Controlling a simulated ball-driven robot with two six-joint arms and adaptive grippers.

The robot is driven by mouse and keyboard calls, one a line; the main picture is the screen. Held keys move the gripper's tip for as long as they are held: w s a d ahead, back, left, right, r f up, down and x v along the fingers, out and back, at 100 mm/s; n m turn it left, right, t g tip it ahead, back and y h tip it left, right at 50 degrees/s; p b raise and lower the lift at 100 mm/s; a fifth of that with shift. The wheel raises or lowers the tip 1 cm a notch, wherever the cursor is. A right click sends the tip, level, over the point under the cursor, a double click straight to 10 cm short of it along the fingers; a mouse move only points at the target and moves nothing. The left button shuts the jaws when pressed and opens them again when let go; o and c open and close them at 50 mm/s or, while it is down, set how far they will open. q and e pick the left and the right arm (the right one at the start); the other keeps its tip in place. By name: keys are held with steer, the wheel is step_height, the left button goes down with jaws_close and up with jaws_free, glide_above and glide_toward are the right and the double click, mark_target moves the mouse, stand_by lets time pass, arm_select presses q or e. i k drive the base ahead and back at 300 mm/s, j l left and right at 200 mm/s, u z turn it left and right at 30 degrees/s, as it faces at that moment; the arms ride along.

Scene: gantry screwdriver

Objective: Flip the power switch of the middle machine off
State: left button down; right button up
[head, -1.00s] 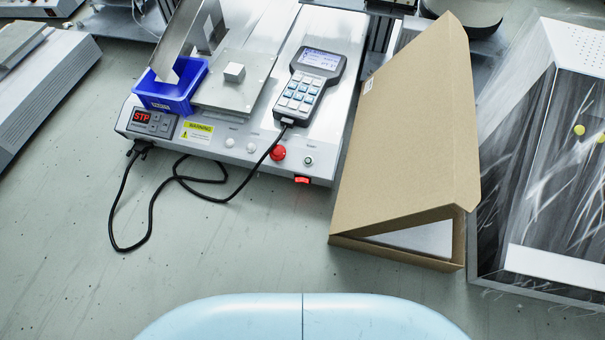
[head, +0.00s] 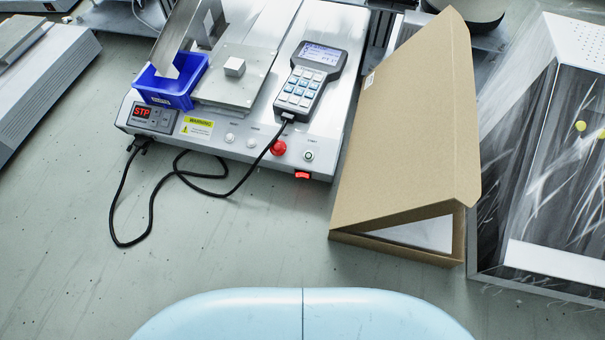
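The middle machine (head: 213,148) is a grey metal unit at the upper centre-left of the head view. Its red power switch (head: 302,175) glows at the lower right of the front face. A red round button (head: 278,148) and a pale button (head: 308,155) sit above the switch. A display (head: 142,112) on the left of the front panel reads STP in red. A handheld keypad controller (head: 310,80) lies on top of the machine, its screen lit. Neither of my grippers is in view.
An open cardboard box (head: 405,150) stands close to the machine's right side. A plastic-wrapped dark machine (head: 545,160) is at the far right. A black cable (head: 152,205) loops in front of the machine. A blue bin (head: 168,88) sits on it. The front-left surface is clear.

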mark_target(299, 173)
steer(key=j+z, duration=0.15)
steer(key=z, duration=0.25)
steer(key=j+z, duration=0.2)
steer(key=z, duration=0.25)
steer(key=j+z, duration=0.15)
steer(key=z, duration=0.25)
steer(key=k+j+z, duration=0.15)
steer(key=j, duration=0.2)
steer(key=k+j+z, duration=0.1)
steer(key=j, duration=0.25)
steer(key=k+j+z, duration=0.15)
steer(key=j, duration=0.15)
steer(key=k+j+z, duration=0.1)
steer(key=j, duration=0.2)
steer(key=k+j, duration=0.15)
steer(key=j, duration=0.2)
steer(key=i+j, duration=0.35)
